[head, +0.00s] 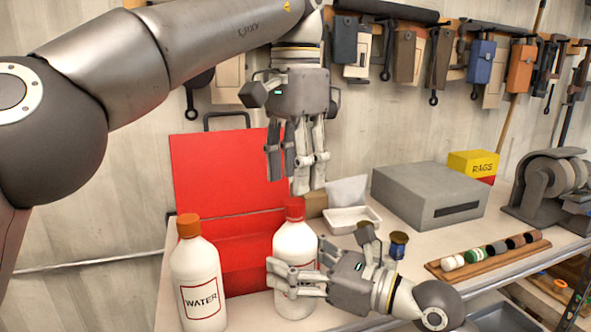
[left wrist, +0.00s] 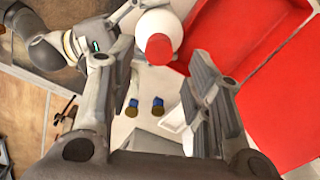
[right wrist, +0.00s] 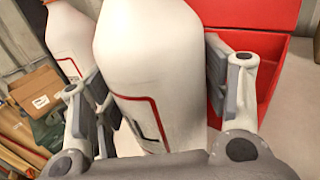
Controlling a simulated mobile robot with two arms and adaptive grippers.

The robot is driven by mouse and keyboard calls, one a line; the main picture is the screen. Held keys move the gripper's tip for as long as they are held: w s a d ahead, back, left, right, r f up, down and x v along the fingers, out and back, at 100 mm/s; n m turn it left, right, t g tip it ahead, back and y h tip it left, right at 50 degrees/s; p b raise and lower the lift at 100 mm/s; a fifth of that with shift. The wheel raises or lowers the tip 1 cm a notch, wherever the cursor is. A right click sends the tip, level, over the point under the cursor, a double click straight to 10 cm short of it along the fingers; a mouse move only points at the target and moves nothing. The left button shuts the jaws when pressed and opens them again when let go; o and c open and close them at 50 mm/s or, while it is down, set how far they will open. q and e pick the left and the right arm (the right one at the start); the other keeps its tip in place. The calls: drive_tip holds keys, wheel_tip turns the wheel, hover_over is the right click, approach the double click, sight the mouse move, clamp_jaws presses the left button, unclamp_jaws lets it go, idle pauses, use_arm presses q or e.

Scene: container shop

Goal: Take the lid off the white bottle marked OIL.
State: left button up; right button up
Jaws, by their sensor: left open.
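A white bottle (head: 292,243) with a red lid (head: 295,208) stands upright on the bench. In the right wrist view only part of a red-framed label with a letter like L shows on this bottle (right wrist: 152,60). My right gripper (head: 296,279) has its fingers on both sides of the bottle's body, seemingly touching it. My left gripper (head: 298,178) points down, open, just above the red lid. In the left wrist view the lid (left wrist: 160,48) appears between the left fingertips. A second white bottle (head: 198,285), marked WATER, has an orange lid and stands to the left.
An open red toolbox (head: 225,170) stands behind the bottles. A white tray (head: 352,221), a grey box (head: 428,194), a yellow RAGS box (head: 473,163), a rack of small discs (head: 487,260) and a grinder (head: 548,185) stand rightward. Tools hang on the wall.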

drive_tip(key=shift+o, duration=1)
drive_tip(key=shift+s+d+f, duration=0.1)
drive_tip(key=shift+s+d, duration=0.15)
drive_tip(key=shift+d, duration=0.25)
drive_tip(key=shift+o, duration=0.2)
drive_tip(key=v, duration=1.1)
